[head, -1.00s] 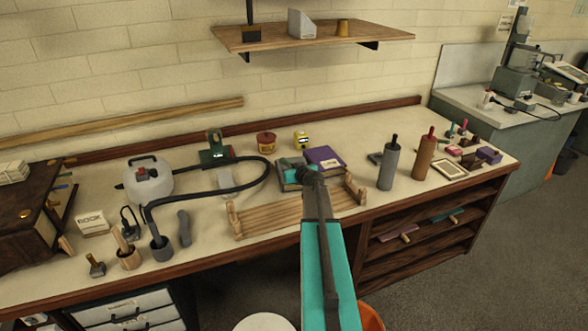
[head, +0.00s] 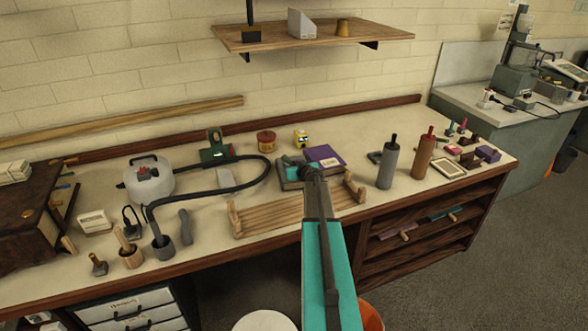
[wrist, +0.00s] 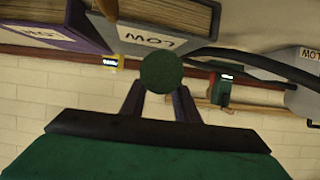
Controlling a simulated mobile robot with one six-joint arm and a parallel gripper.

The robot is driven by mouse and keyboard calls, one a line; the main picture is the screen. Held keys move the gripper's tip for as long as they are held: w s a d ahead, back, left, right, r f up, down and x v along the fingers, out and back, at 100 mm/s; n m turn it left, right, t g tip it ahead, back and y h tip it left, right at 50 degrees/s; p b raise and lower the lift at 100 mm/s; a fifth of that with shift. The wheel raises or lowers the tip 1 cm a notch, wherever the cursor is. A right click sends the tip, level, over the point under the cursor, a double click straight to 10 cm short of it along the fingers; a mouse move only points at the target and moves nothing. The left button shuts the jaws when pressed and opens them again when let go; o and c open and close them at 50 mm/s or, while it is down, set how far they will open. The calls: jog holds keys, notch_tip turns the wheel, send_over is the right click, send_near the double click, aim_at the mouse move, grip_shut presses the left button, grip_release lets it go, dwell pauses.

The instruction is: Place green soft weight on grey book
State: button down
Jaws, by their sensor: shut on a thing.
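The grey book (head: 284,184) lies on the bench behind the wooden rack in the head view, partly hidden by my arm. Its page edge (wrist: 180,14) fills the top of the wrist view. My gripper (head: 308,172) is over the book area. In the wrist view its fingers (wrist: 159,92) are shut on the green soft weight (wrist: 162,72), seen as a round dark green end overlapping the book's lower edge in the picture. A teal-green patch (head: 292,162) shows beside my gripper over the book. I cannot tell whether the weight touches the book.
A purple book (head: 325,156) is right beside the grey one. The wooden rack (head: 275,217) stands in front. A black hose (head: 215,180) curves along the left.

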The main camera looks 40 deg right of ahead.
jog(key=shift+f+p, duration=0.45)
jog(key=shift+f, duration=0.85)
jog(key=shift+f, duration=0.15)
jog(key=c, duration=1.4)
grip_release()
jog(key=shift+o, duration=0.2)
jog(key=shift+r, duration=0.2)
jog(key=shift+s+a, duration=0.2)
jog(key=shift+s, duration=0.25)
jog(key=b+v, duration=0.4)
jog(key=v, duration=0.7)
jog(key=shift+r, duration=0.15)
jog(key=shift+w, duration=0.1)
